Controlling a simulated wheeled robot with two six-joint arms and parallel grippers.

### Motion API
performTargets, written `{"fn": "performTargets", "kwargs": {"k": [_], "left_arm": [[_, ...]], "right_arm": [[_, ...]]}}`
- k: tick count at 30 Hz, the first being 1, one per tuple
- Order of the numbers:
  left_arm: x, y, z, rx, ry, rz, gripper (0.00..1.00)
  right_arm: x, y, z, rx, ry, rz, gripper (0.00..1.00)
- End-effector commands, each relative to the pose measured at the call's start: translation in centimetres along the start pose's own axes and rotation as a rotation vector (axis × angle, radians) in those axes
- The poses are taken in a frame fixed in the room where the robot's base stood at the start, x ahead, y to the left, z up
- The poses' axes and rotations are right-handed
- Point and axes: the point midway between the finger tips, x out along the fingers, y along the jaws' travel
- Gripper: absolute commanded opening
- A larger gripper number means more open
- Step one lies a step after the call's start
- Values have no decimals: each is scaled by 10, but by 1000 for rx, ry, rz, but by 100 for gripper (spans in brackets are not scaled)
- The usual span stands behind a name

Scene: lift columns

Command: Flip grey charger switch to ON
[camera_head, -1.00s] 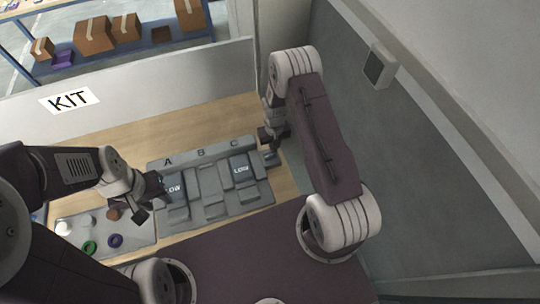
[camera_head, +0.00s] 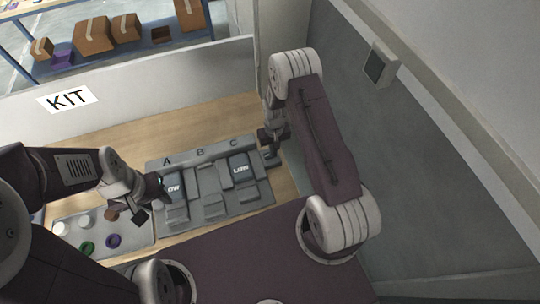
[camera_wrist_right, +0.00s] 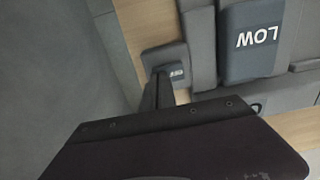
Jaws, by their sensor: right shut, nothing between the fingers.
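The grey charger (camera_head: 211,205) lies on the bench in the head view, with bays marked A, B and C. Batteries reading LOW sit in bay A (camera_head: 174,188) and bay C (camera_head: 240,169); the bay C one also shows in the wrist view (camera_wrist_right: 252,40). A small grey switch block (camera_wrist_right: 163,57) with a light-marked switch (camera_wrist_right: 176,73) is beside the charger's right end. My right gripper (camera_wrist_right: 163,78) is shut and empty, its tips at the switch; contact is unclear. The switch's ON or OFF position cannot be read. My left gripper (camera_head: 150,198) is open and empty near bay A.
A grey tray (camera_head: 68,243) at the left holds white, brown, green and purple round pieces. A grey wall (camera_head: 410,170) stands close to the right of my right arm. Wooden bench top (camera_head: 130,140) is clear behind the charger. A KIT sign (camera_head: 67,98) is on the back panel.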

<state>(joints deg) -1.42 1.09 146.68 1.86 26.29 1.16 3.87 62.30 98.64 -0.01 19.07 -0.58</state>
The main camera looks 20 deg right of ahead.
Motion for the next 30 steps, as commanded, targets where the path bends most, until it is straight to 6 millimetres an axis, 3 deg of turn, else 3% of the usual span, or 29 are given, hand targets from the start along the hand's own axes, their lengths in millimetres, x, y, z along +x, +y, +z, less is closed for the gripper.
{"fn": "performTargets", "kwargs": {"k": [13, 30], "left_arm": [[0, 0, 0, 0, 0, 0, 38], [-41, 1, -4, 0, 0, 0, 38]], "right_arm": [[0, 0, 0, 0, 0, 0, 0], [-56, 0, 0, 0, 0, 0, 0]]}}
